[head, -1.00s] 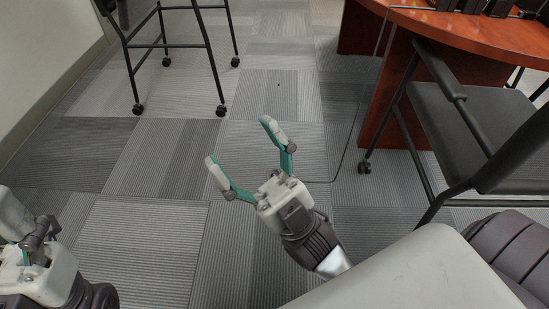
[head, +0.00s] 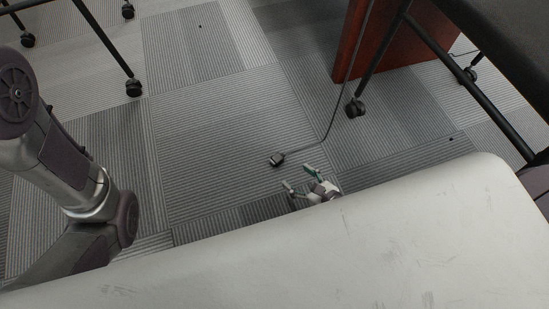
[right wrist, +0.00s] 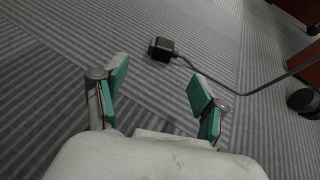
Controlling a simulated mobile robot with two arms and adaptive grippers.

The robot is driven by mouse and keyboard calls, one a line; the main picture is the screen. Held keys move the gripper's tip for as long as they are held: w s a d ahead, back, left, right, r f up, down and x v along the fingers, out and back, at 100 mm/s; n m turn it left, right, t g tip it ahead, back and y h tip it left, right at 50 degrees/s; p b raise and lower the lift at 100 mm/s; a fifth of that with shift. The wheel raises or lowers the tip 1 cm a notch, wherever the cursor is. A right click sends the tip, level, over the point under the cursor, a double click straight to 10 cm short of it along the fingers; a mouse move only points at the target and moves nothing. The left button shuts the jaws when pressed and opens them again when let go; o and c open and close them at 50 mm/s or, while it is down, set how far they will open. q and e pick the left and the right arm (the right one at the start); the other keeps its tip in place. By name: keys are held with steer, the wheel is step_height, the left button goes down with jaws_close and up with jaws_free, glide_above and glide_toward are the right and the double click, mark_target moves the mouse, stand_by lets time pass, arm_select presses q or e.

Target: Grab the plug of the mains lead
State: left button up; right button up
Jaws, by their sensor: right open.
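The black plug (head: 277,159) of the mains lead lies on the carpet in the head view. Its lead (head: 322,143) runs right from it, then up beside the red-brown desk. The plug also shows in the right wrist view (right wrist: 161,48), ahead of the fingers and between their lines, with the lead going off to the right. My right gripper (head: 299,178) is open and empty, low near the floor, a short way below and right of the plug in the head view. It does not touch the plug. My left arm shows at the left, but its gripper is out of view.
The desk's wooden side panel (head: 382,45) stands at upper right, with a chair's caster (head: 355,107) before it. Another caster (head: 133,87) and chair legs are at upper left. The carpet (head: 215,135) around the plug is clear.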

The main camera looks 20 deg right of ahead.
mark_target(280, 162)
steer(key=x, duration=0.5)
steer(key=shift+r+b+x, duration=0.15)
steer(key=shift+b+x, duration=0.05)
steer(key=shift+x, duration=1.2)
steer(key=shift+r+b+x, duration=0.15)
steer(key=shift+b+x, duration=0.05)
steer(key=shift+x, duration=1.2)
steer(key=shift+w, duration=0.1)
steer(key=c, duration=1.2)
